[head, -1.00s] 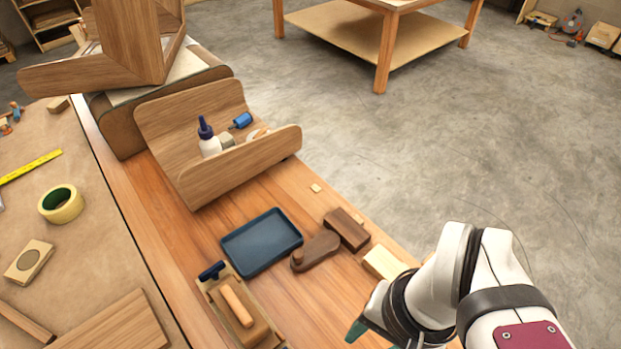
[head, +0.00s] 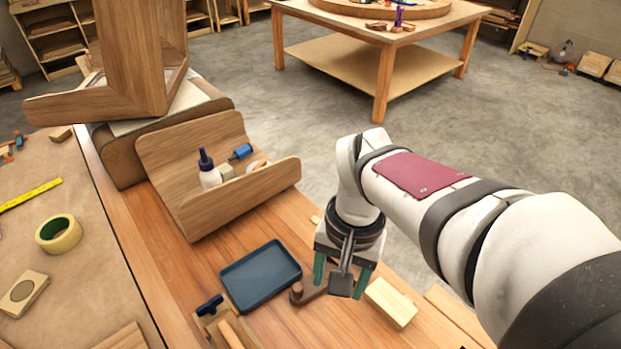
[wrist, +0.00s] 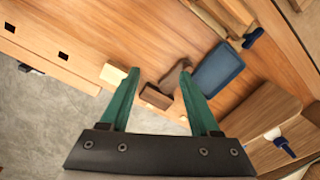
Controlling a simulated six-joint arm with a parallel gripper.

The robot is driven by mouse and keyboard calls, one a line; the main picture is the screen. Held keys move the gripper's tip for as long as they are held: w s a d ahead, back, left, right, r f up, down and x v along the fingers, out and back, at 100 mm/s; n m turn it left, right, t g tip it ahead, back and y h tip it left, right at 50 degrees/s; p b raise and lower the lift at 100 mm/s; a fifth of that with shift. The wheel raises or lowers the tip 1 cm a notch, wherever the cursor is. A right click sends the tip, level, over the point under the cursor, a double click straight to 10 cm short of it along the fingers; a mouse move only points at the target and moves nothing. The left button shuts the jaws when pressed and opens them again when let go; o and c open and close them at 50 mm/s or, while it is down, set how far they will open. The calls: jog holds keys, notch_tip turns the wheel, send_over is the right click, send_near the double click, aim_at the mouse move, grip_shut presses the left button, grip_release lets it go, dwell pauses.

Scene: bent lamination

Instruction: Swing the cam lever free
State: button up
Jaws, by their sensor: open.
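The dark brown cam lever (head: 303,293) lies on the wooden bench just right of the blue tray. Its rounded end shows in the head view; the rest is behind my gripper (head: 340,290). In the wrist view the lever (wrist: 177,74) appears near the right fingertip, with a dark brown block (wrist: 155,96) beside it. I cannot tell how high the fingertips are above the lever.
A blue tray (head: 262,275) lies left of the lever, and a pale wood block (head: 391,303) lies right of my gripper. A curved wooden holder (head: 225,200) with a glue bottle (head: 208,172) stands behind. A blue-handled wooden piece (head: 210,306) is at the front left.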

jog(key=n, duration=0.2)
send_over(298, 287)
notch_tip(298, 287, down, 4)
jog(key=shift+h, duration=0.4)
notch_tip(298, 287, down, 16)
jog(key=shift+r, duration=0.1)
jog(key=shift+c, duration=0.3)
grip_shut()
